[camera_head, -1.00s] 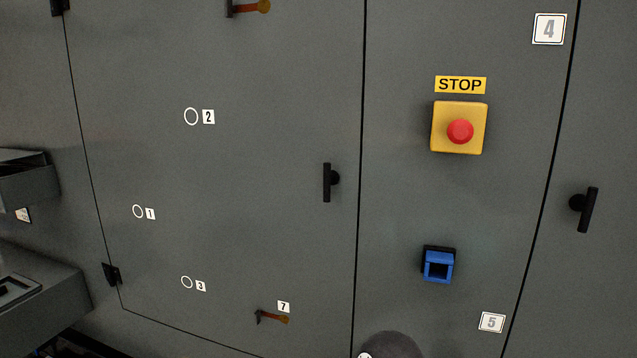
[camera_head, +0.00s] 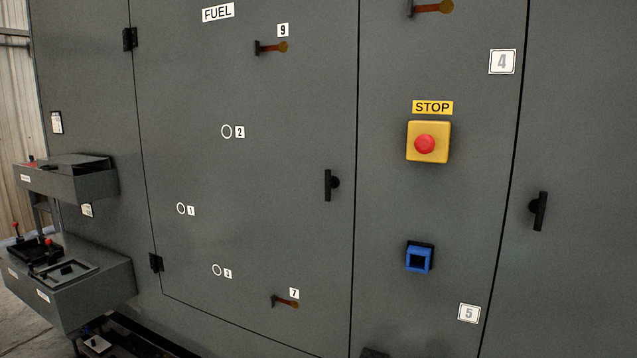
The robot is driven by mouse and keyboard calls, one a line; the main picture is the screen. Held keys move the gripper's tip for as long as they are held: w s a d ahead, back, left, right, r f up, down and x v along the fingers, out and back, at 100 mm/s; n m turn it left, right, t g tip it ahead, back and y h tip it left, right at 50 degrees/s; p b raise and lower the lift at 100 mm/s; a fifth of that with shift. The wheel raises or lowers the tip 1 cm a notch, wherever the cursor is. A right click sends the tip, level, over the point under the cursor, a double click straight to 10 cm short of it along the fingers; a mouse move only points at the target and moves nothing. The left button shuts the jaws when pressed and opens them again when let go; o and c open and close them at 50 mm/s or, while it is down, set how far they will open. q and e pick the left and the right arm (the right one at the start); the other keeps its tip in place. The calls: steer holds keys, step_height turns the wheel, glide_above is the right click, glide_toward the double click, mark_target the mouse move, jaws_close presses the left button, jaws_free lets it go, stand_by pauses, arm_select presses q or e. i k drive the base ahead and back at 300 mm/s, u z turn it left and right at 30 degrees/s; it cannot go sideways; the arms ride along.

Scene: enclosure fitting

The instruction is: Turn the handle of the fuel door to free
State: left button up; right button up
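The fuel door (camera_head: 275,220) is a large grey panel with a FUEL label (camera_head: 218,12) at its top left. Its black T-shaped handle (camera_head: 328,185) stands upright near the door's right edge. The door is shut against its frame. Neither gripper shows in the head view, and nothing touches the handle.
Right of the door are a yellow box with a red stop button (camera_head: 425,144) and a blue square fitting (camera_head: 419,258). Another black handle (camera_head: 539,211) is further right. Grey trays (camera_head: 70,290) jut out at the left. Small levers (camera_head: 285,302) project from the door.

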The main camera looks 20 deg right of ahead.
mark_target(328, 183)
steer(key=z, duration=0.15)
steer(key=i, duration=0.9)
steer(key=u, duration=0.1)
